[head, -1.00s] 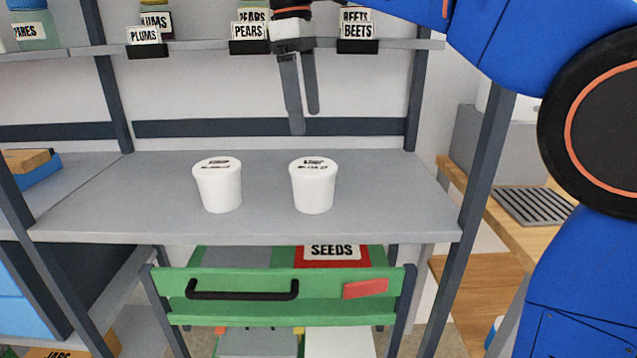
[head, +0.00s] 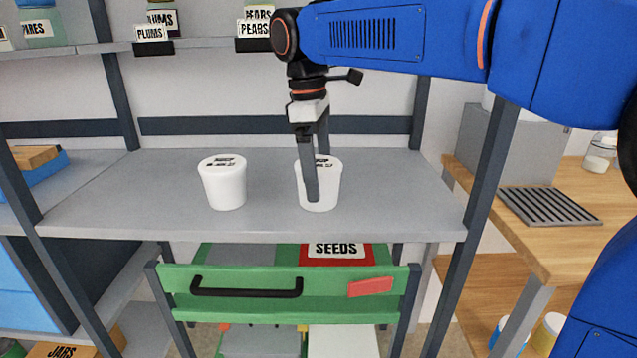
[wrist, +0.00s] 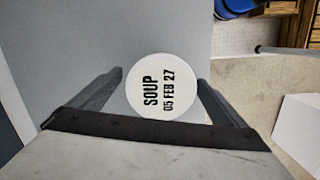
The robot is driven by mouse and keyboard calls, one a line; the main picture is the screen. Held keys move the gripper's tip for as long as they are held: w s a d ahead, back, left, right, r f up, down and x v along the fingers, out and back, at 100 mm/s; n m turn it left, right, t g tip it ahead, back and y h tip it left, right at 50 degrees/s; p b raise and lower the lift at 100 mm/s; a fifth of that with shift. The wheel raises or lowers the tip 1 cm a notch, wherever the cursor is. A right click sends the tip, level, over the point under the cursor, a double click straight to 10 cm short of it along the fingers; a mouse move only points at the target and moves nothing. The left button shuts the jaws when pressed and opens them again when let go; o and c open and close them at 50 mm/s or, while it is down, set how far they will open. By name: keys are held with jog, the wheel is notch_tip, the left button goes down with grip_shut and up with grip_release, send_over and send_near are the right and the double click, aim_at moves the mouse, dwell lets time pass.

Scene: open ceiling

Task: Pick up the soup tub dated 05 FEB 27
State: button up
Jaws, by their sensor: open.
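Two white tubs stand upright on the grey shelf. The right tub (head: 332,184) shows in the wrist view as a round white lid (wrist: 152,87) printed "SOUP 05 FEB 27". My gripper (head: 316,198) points down over this tub, and one finger hides part of its front in the head view. In the wrist view the open fingers lie on either side of the lid, with gaps between. Nothing is held. The left tub (head: 224,184) stands apart to the left; the print on its lid is too small to read.
The grey shelf (head: 130,205) is otherwise clear around the tubs. An upper shelf with labelled jars (head: 152,33) runs above. A green drawer (head: 250,308) with a black handle is below. A dark shelf post (head: 478,200) stands to the right, beside a wooden counter (head: 550,235).

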jog(key=shift+s+d+f, duration=0.15)
jog(key=shift+f, duration=1.65)
jog(key=c, duration=1.5)
